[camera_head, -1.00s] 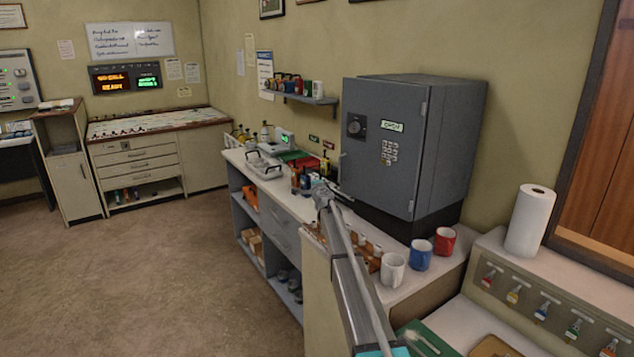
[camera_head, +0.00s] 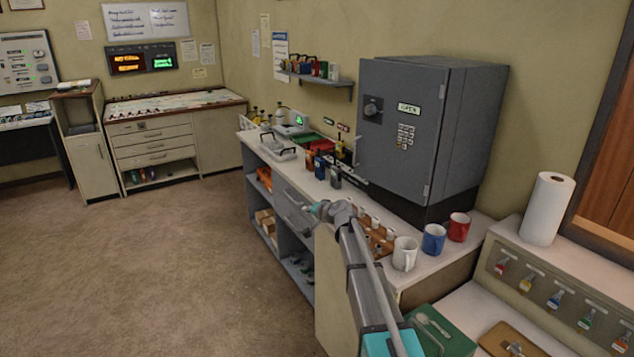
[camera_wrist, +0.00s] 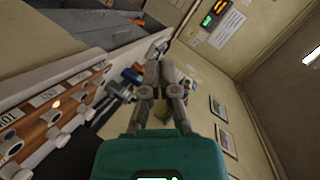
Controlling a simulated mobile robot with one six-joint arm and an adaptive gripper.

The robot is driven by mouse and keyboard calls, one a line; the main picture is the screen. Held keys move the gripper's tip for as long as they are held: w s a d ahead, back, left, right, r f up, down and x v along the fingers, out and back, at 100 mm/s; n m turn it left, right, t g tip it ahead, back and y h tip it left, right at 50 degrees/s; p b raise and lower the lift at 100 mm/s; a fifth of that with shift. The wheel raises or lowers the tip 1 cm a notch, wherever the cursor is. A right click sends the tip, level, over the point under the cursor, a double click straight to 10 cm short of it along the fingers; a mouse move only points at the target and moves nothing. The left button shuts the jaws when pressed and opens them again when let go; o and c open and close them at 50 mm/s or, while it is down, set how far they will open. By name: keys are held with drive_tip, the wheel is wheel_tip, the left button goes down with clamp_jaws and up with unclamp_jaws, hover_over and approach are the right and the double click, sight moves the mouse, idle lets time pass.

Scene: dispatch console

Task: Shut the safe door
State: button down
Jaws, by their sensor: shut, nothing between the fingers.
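The grey safe (camera_head: 478,130) stands on the counter at the right in the head view. Its door (camera_head: 400,150) faces left and forward, with a dial near its left edge, a keypad, a small sign reading OPEN and hinges on the right. I cannot tell how wide any gap at the door's left edge is. My gripper (camera_wrist: 160,50) shows in the wrist view with its fingers together and empty. In the head view my arm's end is low in front of the counter, left of and below the door, apart from it; the fingers are hard to make out there.
A white mug (camera_head: 404,254), a blue mug (camera_head: 433,239) and a red mug (camera_head: 458,227) stand before the safe. A labelled wooden rack (camera_head: 378,236) and dark upright items (camera_head: 335,177) sit on the counter left of them. The floor (camera_head: 190,270) at left is clear.

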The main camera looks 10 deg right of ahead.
drive_tip(key=s+d+f+n+g+h, duration=0.1)
drive_tip(key=s+d+f+g+h, duration=0.1)
drive_tip(key=s, duration=1.2)
drive_tip(key=s+d+f+n+g+h, duration=0.2)
drive_tip(key=s+f+g, duration=0.3)
drive_tip(key=s, duration=0.9)
drive_tip(key=s+d+f+n+g+h, duration=0.2)
drive_tip(key=s+d+f+g+h, duration=0.1)
drive_tip(key=s, duration=1.1)
drive_tip(key=shift+s+f+g, duration=0.4)
drive_tip(key=shift+f+g, duration=0.3)
drive_tip(key=shift+f, duration=0.05)
